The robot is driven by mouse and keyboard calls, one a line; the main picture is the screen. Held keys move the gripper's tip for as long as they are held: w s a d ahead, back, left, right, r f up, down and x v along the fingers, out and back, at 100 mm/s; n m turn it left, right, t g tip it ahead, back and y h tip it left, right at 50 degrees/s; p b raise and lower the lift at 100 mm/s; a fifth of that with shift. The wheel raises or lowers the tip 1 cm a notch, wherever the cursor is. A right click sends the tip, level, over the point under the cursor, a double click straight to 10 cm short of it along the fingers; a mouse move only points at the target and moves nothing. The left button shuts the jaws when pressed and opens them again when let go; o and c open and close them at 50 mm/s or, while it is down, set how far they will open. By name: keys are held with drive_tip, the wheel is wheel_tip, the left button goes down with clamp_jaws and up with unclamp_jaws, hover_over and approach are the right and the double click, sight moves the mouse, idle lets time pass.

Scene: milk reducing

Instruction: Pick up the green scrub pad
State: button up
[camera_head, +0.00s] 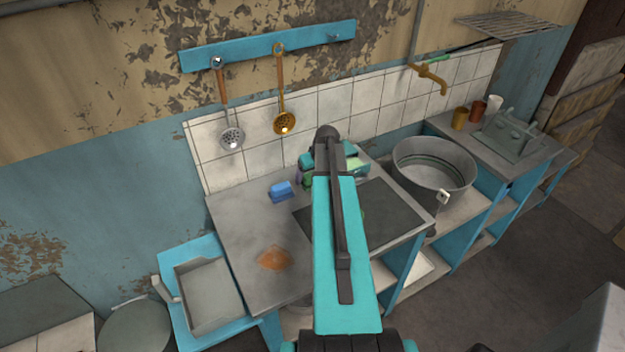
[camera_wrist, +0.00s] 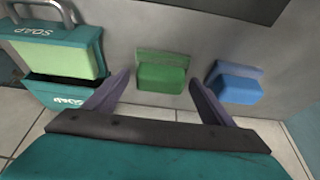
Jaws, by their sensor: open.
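The green scrub pad (camera_wrist: 162,76) lies on the grey counter in the wrist view, between and beyond my fingertips. My gripper (camera_wrist: 158,84) is open and empty, with one dark finger to the left of the pad and one to the right. In the head view my teal arm reaches over the counter and hides most of the gripper. Only a small part of the green pad (camera_head: 308,181) shows there, beside the arm.
A blue pad (camera_wrist: 236,84) lies close to the right of the right finger; it also shows in the head view (camera_head: 281,190). A teal soap box (camera_wrist: 62,60) stands close on the left. The tiled wall is just behind. The counter's left front (camera_head: 235,230) is mostly clear, with an orange stain.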

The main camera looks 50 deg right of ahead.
sight(311, 172)
idle(0.4)
drive_tip(key=c, duration=0.9)
drive_tip(key=shift+o, duration=0.2)
drive_tip(key=shift+r, duration=0.1)
drive_tip(key=shift+r+b, duration=0.9)
drive_tip(key=shift+r, duration=0.45)
drive_tip(key=shift+s+r, duration=0.1)
drive_tip(key=shift+r, duration=0.2)
drive_tip(key=s+a+b, duration=0.1)
drive_tip(key=s, duration=0.2)
drive_tip(key=s+a+b, duration=0.1)
drive_tip(key=s+a, duration=0.1)
drive_tip(key=s, duration=0.1)
drive_tip(key=s+a+b, duration=0.1)
drive_tip(key=s+a, duration=0.1)
drive_tip(key=s, duration=0.1)
drive_tip(key=shift+s+r, duration=0.15)
drive_tip(key=shift+r, duration=0.25)
drive_tip(key=b, duration=0.3)
drive_tip(key=shift+s, duration=0.3)
drive_tip(key=s+a+b, duration=0.1)
drive_tip(key=b, duration=0.4)
drive_tip(key=shift+s, duration=0.35)
drive_tip(key=shift+b, duration=0.95)
